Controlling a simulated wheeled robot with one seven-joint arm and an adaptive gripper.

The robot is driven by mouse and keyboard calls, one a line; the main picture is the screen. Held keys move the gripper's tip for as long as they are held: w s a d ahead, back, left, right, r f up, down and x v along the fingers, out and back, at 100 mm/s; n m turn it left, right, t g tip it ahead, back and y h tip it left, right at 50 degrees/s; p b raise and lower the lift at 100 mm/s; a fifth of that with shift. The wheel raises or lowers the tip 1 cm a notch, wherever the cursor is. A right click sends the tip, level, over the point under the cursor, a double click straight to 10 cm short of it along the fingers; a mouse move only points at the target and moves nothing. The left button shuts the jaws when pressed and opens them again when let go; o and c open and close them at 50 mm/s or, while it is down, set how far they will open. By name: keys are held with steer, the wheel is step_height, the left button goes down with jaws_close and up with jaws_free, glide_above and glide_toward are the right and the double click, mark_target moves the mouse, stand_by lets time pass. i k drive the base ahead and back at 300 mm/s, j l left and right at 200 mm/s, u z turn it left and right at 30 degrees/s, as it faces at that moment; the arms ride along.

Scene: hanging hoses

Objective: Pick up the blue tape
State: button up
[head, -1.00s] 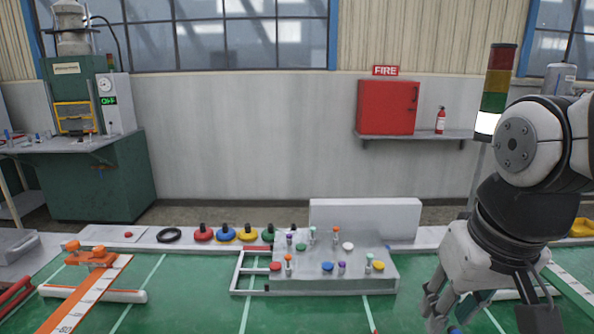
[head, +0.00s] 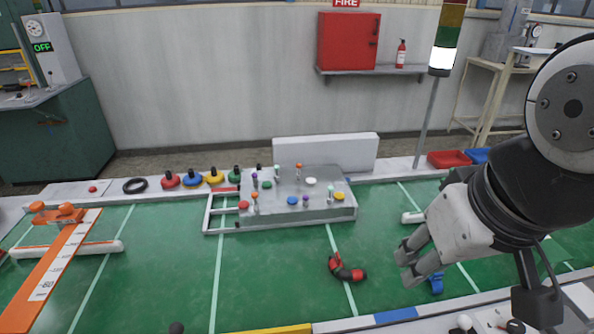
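A small blue object (head: 436,284), which looks like the blue tape, lies on the green table at the lower right. It is just right of my gripper's fingers in the picture, and its exact shape is hard to make out. My gripper (head: 408,265) hangs above the table, pointing down and left. Its fingers stand apart with nothing visible between them. I cannot tell its exact height above the table.
A red and black curved hose piece (head: 347,270) lies left of my gripper. A grey button panel (head: 320,208) stands behind it. An orange ruler-like bar (head: 55,270) is at the left. A yellow, white and blue edge strip (head: 395,316) runs along the front.

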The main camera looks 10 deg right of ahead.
mark_target(436, 282)
steer(key=k+l, duration=0.1)
steer(key=l, duration=1.15)
steer(key=k, duration=0.05)
